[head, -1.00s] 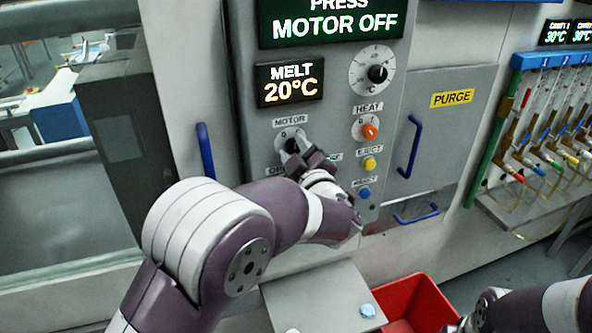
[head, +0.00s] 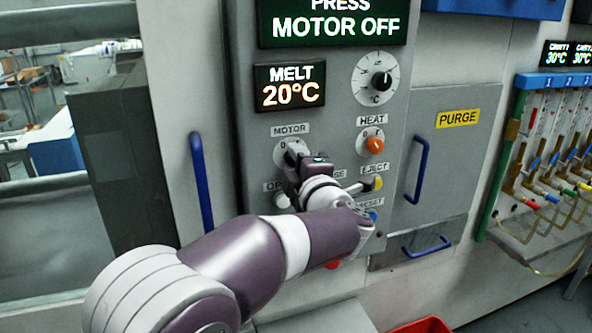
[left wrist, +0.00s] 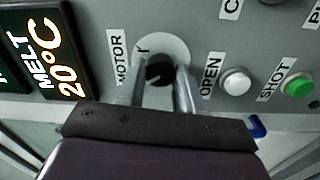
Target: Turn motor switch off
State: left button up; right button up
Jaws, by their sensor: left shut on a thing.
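The motor switch (head: 293,155) is a black knob on a pale round plate under the MOTOR label on the grey control panel. In the left wrist view the black knob (left wrist: 160,71) sits between my two finger tips. My left gripper (head: 297,160) is shut on the knob and hides part of it in the head view. The display above reads PRESS MOTOR OFF (head: 333,25). The knob's exact pointing direction is hard to tell. My right gripper does not show in either current view.
The orange HEAT knob (head: 374,145), yellow EJECT button (head: 376,183) and white OPEN button (head: 282,200) are close by. Blue handles (head: 202,183) stick out on both sides of the panel. A red bin (head: 422,325) is below.

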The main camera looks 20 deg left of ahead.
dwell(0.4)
pick_arm(q)
jog(key=o, duration=1)
jog(key=shift+o, duration=0.2)
jog(key=b+v, duration=0.2)
jog(key=v, duration=1)
jog(key=shift+s+d, duration=0.25)
